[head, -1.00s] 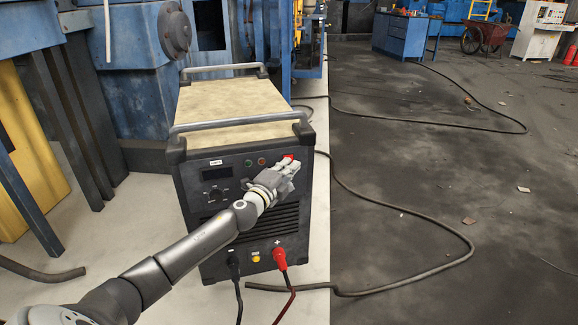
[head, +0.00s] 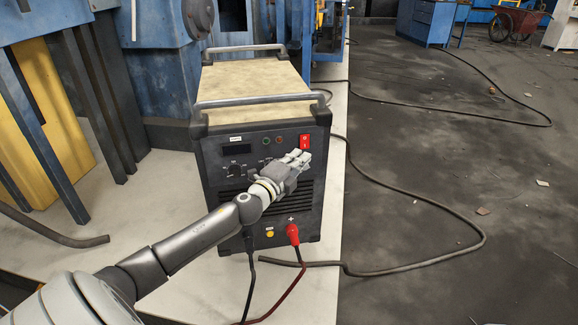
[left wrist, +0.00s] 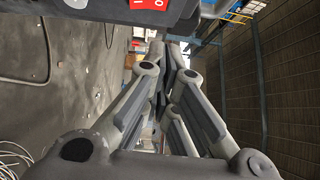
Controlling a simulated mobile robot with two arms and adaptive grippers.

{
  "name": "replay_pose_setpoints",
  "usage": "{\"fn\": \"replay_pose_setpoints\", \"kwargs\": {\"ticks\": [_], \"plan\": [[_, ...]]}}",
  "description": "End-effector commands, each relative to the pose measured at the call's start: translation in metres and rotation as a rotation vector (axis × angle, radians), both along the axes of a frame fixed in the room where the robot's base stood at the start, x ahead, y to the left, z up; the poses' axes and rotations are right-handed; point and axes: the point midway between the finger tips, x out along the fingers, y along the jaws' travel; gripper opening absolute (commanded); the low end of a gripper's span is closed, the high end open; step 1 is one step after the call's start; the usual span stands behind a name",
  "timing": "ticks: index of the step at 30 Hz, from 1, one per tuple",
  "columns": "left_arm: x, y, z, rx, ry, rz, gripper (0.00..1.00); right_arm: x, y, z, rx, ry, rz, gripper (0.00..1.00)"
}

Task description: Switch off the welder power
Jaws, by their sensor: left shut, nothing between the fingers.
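The welder (head: 262,135) is a black box with a beige top and bar handles, standing on the pale floor strip. Its red power switch (head: 305,141) is at the upper right of the front panel, with white marks on it. The switch also shows at the top edge of the left wrist view (left wrist: 150,3), partly cut off. My left gripper (head: 302,156) is shut and empty, just below the switch in the head view and close to the panel. I cannot tell whether it touches the panel. My right gripper is not in view.
A black plug and a red plug (head: 292,234) with cables hang from the welder's lower front. A dark cable (head: 440,270) loops over the floor to the right. Blue machinery stands behind and left. The dark floor at right is mostly open.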

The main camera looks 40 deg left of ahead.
Motion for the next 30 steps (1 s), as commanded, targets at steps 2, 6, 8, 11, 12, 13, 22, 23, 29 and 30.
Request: {"fn": "replay_pose_setpoints", "kwargs": {"ticks": [2, 6, 8, 11, 12, 13, 22, 23, 29, 30], "plan": [[-0.013, -0.002, 0.000, 0.000, 0.003, -0.002, 0.00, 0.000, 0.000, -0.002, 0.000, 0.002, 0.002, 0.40], [-0.031, -0.003, 0.002, 0.000, 0.002, -0.001, 0.00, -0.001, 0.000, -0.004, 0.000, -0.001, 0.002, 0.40], [-0.037, -0.003, 0.002, -0.001, 0.002, -0.001, 0.00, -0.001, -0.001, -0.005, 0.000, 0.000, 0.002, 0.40], [-0.044, -0.003, 0.004, -0.001, 0.001, -0.001, 0.00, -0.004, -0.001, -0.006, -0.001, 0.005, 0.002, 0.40], [-0.046, -0.004, 0.004, 0.000, 0.001, -0.001, 0.00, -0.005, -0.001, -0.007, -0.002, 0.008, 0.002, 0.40], [-0.047, -0.004, 0.004, 0.000, 0.001, -0.001, 0.00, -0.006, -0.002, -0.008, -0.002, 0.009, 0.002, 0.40], [-0.049, -0.004, 0.005, 0.000, 0.000, 0.000, 0.00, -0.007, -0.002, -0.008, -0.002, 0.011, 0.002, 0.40], [-0.049, -0.004, 0.005, 0.000, 0.000, 0.000, 0.00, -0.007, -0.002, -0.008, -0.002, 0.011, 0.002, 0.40], [-0.049, -0.004, 0.005, 0.000, 0.000, 0.000, 0.00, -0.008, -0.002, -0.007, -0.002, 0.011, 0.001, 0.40], [-0.049, -0.004, 0.005, 0.000, 0.000, 0.000, 0.00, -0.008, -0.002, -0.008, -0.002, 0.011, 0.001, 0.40]]}}
